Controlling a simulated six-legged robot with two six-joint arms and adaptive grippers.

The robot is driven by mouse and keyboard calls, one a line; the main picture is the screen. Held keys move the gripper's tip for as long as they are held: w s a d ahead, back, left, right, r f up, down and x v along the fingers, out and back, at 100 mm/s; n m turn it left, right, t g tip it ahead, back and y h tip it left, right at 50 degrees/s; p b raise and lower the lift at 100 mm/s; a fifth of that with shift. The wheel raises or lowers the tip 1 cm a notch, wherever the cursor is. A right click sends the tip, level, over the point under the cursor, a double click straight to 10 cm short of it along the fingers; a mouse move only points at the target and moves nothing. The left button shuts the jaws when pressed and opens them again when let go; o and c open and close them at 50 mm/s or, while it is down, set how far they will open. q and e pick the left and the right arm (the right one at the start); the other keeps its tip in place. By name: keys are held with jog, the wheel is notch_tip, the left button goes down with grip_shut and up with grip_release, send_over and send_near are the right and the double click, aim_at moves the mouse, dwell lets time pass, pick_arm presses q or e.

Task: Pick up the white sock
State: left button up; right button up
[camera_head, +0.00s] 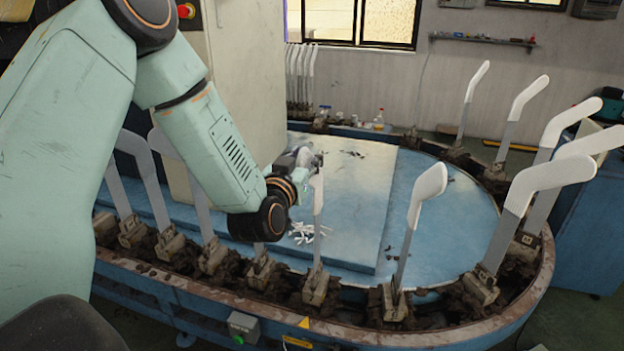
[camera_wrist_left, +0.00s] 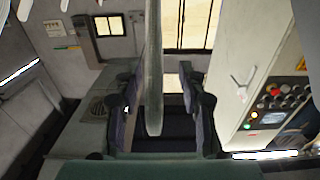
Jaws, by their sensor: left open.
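White socks sit on upright grey foot-shaped boards around the oval blue machine. One narrow, edge-on board with a white top (camera_head: 318,197) stands beside my left gripper (camera_head: 308,158), near its upper end. In the left wrist view, the left gripper (camera_wrist_left: 160,112) has its two dark fingers spread apart. A pale grey-green upright shape (camera_wrist_left: 154,70), probably this board or its sock, shows between them, with a visible gap on both sides. Another white sock (camera_head: 428,182) is on a board to the right. I cannot tell which sock is meant. My right gripper is not in view.
Several more boards with white tops (camera_head: 548,185) line the right rim, close together. White scraps (camera_head: 308,232) lie on the blue platform (camera_head: 350,215). A control cabinet (camera_wrist_left: 268,95) stands at the right in the wrist view.

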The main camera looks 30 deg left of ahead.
pick_arm(q)
jog(key=shift+d+r, duration=0.1)
jog(key=shift+d, duration=0.3)
jog(key=c, duration=0.4)
jog(key=shift+a, duration=0.25)
grip_shut()
jog(key=shift+d, duration=0.15)
